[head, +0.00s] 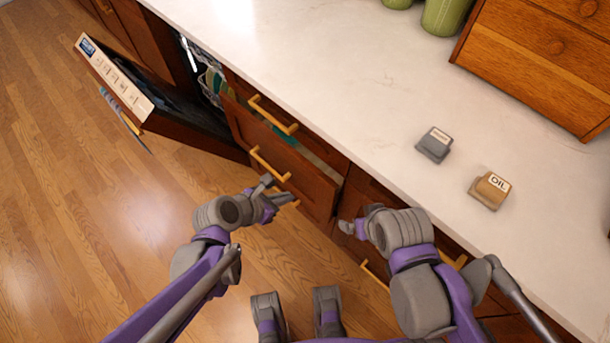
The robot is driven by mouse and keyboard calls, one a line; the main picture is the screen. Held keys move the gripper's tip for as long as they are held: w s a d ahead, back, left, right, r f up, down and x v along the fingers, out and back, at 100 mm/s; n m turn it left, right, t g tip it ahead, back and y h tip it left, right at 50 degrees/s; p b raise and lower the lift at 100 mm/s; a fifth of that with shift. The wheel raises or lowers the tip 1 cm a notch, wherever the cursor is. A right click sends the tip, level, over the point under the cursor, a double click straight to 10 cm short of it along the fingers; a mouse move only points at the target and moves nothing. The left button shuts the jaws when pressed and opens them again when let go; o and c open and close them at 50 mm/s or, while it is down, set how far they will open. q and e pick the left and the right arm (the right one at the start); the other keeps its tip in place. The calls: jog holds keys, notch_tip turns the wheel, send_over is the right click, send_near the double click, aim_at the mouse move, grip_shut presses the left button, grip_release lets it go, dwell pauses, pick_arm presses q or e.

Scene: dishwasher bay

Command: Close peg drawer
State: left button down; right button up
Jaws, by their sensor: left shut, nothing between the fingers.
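The wooden drawer (298,176) below the counter is pulled partly out, and a strip of its inside shows behind its front. I cannot make out its contents. It has a yellow bar handle (270,163). My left gripper (274,189) is shut and empty, just in front of the drawer front and below that handle; I cannot tell if it touches the wood. My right gripper (346,227) is near the drawer's right end, in front of the cabinet; its fingers are too small and foreshortened to read.
A closed drawer with a handle (273,115) lies above the open one. The dishwasher door (115,80) hangs open at the left. On the white counter (330,70) stand a grey container (434,147), an OIL container (490,190), green canisters (443,15) and a wooden chest (540,60).

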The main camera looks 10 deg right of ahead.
aim_at(321, 181)
pick_arm(q)
jog(key=x, duration=0.4)
jog(key=d+r+b+x, duration=0.1)
jog(key=x, duration=0.2)
jog(key=b+x, duration=0.1)
jog(key=x, duration=0.3)
jog(key=shift+w+d, duration=0.4)
jog(key=shift+w, duration=0.15)
jog(key=shift+w+d, duration=0.35)
jog(key=shift+d, duration=0.15)
pick_arm(e)
notch_tip(321, 181, down, 2)
jog(key=shift+s+f, duration=0.1)
jog(key=shift+s, duration=0.05)
pick_arm(q)
jog(key=shift+w, duration=0.1)
